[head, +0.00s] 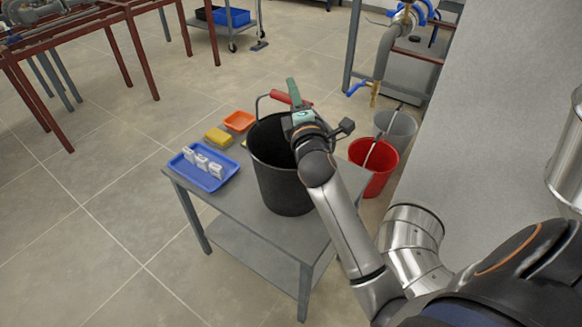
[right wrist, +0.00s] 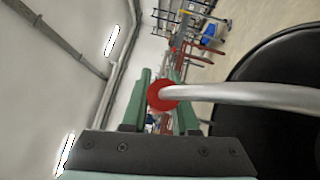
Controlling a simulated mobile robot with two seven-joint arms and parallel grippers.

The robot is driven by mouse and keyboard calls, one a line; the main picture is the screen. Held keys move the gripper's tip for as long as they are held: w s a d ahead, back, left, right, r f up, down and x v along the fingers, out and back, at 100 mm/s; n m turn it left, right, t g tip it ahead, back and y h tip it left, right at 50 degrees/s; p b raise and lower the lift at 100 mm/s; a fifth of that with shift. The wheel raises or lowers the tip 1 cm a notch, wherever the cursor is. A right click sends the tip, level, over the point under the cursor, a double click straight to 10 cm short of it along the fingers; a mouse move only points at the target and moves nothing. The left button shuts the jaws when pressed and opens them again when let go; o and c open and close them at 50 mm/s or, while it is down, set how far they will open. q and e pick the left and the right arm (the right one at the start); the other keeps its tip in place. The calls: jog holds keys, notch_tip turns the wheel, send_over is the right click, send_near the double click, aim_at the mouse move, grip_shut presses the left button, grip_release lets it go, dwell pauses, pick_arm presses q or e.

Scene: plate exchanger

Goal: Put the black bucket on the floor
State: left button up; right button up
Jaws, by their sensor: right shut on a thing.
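The black bucket (head: 272,165) is upright at the grey table (head: 230,205) in the head view. I cannot tell whether its base touches the tabletop. Its metal handle with a red grip (head: 283,97) is raised above the rim. My right gripper (head: 293,92) is over the bucket's rim, shut on the handle. In the right wrist view, the handle's red grip (right wrist: 160,97) sits between the green fingers (right wrist: 160,105), and the dark bucket (right wrist: 275,85) fills the right side. My right arm hides part of the bucket. My left gripper is not in view.
On the table are a blue tray with white items (head: 190,172), a yellow sponge (head: 218,138) and an orange dish (head: 239,121). A red bucket (head: 378,178) and a grey bucket (head: 396,123) stand right of the table. The tiled floor to the left (head: 100,210) is clear.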

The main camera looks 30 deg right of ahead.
grip_shut()
jog(key=shift+r, duration=0.1)
dwell(0.8)
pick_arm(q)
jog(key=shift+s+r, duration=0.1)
pick_arm(e)
jog(key=shift+r, duration=0.1)
